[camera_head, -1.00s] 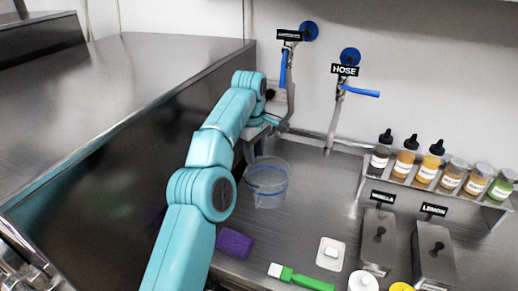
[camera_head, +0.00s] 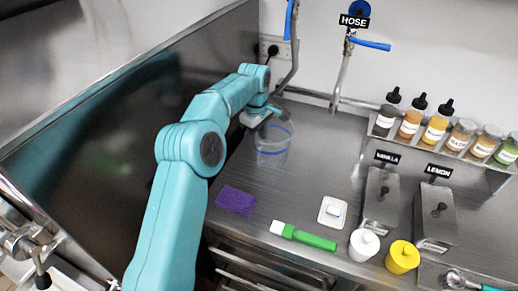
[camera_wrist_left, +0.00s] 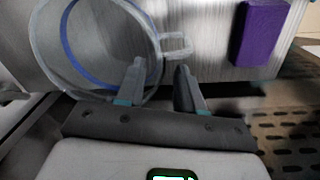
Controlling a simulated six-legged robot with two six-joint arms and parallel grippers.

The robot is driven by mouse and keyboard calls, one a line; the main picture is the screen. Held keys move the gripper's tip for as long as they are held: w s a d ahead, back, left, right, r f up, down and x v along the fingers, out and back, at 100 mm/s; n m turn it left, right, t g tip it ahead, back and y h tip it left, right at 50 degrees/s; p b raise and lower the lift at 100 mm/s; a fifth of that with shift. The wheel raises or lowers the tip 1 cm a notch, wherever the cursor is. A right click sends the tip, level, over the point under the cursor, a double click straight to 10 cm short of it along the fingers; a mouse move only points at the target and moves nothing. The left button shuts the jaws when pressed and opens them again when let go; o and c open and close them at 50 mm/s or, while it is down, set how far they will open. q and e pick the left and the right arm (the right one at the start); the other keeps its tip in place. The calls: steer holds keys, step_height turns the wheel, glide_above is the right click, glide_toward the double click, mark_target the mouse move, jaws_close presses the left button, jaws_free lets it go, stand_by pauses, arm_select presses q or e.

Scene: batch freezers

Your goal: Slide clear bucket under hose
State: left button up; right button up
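The clear bucket (camera_head: 273,150) with a blue band stands upright on the steel counter near the wall. The hose (camera_head: 342,75) hangs on the back wall under a "HOSE" label, with a blue lever, to the right of and behind the bucket. My left gripper (camera_head: 264,113) is at the bucket's upper left rim. In the left wrist view, its two fingers (camera_wrist_left: 160,80) are apart, beside the bucket (camera_wrist_left: 95,50). The bucket's small side handle (camera_wrist_left: 178,46) lies just beyond the fingertips. I cannot tell whether they touch it.
A purple sponge (camera_head: 236,201), a green-handled brush (camera_head: 305,237) and a small white dish (camera_head: 333,212) lie in front of the bucket. A bottle rack (camera_head: 440,150) and the vanilla and lemon containers stand at right. The counter below the hose is clear.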

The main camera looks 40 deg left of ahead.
arm_select(q)
steer(key=f, duration=0.3)
steer(key=w+f, duration=0.1)
steer(key=f, duration=0.1)
steer(key=shift+a+p, duration=0.3)
steer(key=shift+s+d+f, duration=0.2)
steer(key=shift+s+f, duration=0.05)
steer(key=shift+f, duration=0.15)
steer(key=shift+w+a+f, duration=0.15)
steer(key=shift+w+f, duration=0.1)
steer(key=shift+r, duration=0.1)
steer(key=c, duration=0.5)
steer(key=shift+s+r, duration=0.1)
steer(key=shift+s, duration=0.05)
jaws_close()
